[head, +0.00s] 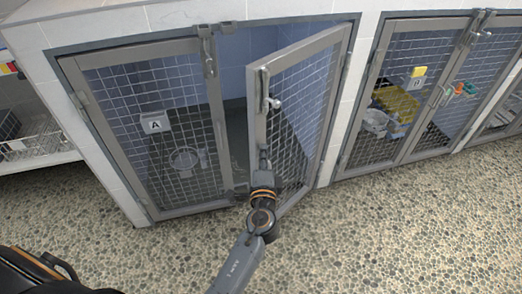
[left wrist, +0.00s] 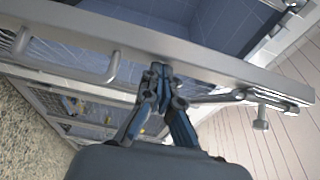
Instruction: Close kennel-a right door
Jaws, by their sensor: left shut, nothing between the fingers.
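Kennel-a's right door (head: 323,110), a grey frame with wire mesh, stands partly open, swung outward from its right-hand hinge side. Its free edge carries a latch with a round knob (head: 275,103). The left door (head: 150,125), with an "A" plate, looks closed. My left gripper (head: 264,154) is shut and empty at the lower part of the right door's free-edge side. In the left wrist view, its closed fingertips (left wrist: 157,69) are right at the door's frame bar (left wrist: 190,57); I cannot tell whether they touch. My right gripper is not in view.
A neighbouring kennel (head: 405,85) to the right has closed mesh doors and holds yellow and grey items. A wire basket (head: 40,145) sits on a shelf at the far left. The pebble-patterned floor (head: 400,230) in front is clear.

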